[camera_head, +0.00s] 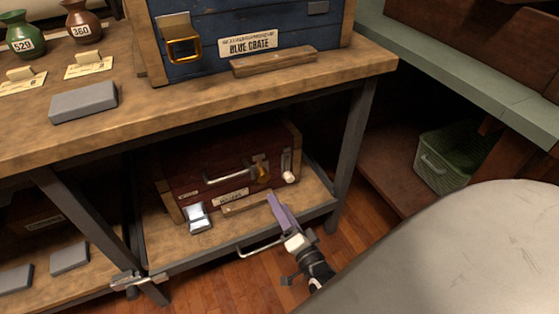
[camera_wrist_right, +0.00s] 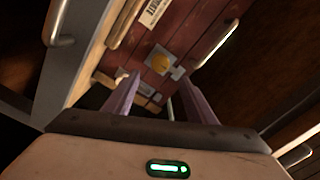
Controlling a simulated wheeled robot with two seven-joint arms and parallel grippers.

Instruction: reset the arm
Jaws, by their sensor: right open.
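My right gripper (camera_head: 277,208) has purple fingers and is at the front edge of the lower shelf, in front of the dark red crate (camera_head: 225,165). In the right wrist view my right gripper (camera_wrist_right: 158,92) has its two fingers apart, with nothing between them. My left gripper is not in view.
The lower shelf (camera_head: 185,250) has a metal handle (camera_head: 260,248) close to my right gripper. A blue crate (camera_head: 215,40) stands on the wooden bench (camera_head: 180,115) above. A green basket (camera_head: 450,155) is at the right.

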